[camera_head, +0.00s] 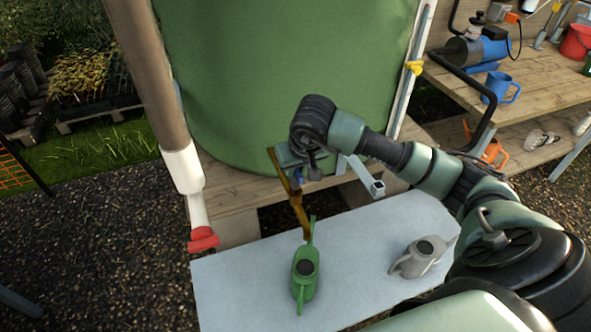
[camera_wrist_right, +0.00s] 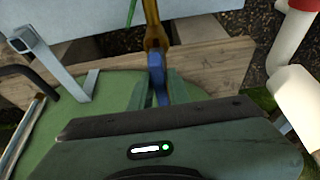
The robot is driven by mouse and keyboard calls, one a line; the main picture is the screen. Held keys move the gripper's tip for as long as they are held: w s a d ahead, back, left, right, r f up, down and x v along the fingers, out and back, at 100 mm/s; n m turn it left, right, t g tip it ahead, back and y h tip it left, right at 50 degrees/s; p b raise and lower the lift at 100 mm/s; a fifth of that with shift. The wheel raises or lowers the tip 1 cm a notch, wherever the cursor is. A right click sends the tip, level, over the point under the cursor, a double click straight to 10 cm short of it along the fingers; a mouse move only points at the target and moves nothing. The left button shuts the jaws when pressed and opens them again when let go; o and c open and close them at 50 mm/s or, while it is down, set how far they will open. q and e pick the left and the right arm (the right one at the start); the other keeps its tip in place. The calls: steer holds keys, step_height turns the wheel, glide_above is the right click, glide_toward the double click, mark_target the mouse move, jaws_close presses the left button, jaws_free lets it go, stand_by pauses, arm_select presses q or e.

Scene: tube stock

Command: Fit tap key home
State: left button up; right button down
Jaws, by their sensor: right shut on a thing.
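A small blue tap key (camera_wrist_right: 157,82) is gripped between the fingers of my right gripper (camera_wrist_right: 160,95). In the head view my right gripper (camera_head: 299,176) is at the lower front of the green tank, with a little of the blue showing. A brass-coloured tap (camera_head: 297,206) runs down beside it, and it shows just beyond the blue key in the wrist view (camera_wrist_right: 154,35). Key and tap overlap in the picture; I cannot tell whether the key is seated. My left gripper is not in view.
The green tank (camera_head: 290,70) stands on a wooden stand (camera_head: 235,195). A green watering can (camera_head: 305,270) and a grey one (camera_head: 419,258) stand on a pale slab (camera_head: 240,290) below.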

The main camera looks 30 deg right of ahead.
steer(key=shift+f+b, duration=1.05)
steer(key=shift+f, duration=0.05)
stand_by(0.3)
stand_by(1.0)
steer(key=shift+f+b, duration=0.65)
steer(key=shift+b, duration=0.35)
steer(key=shift+s+d+f+b, duration=0.1)
steer(key=shift+d+f+b, duration=0.3)
steer(key=shift+b, duration=0.4)
stand_by(0.9)
steer(key=shift+f, duration=0.1)
steer(key=c, duration=1.3)
jaws_free()
steer(key=shift+s+d, duration=0.1)
steer(key=shift+d, duration=0.05)
steer(key=shift+o, duration=0.2)
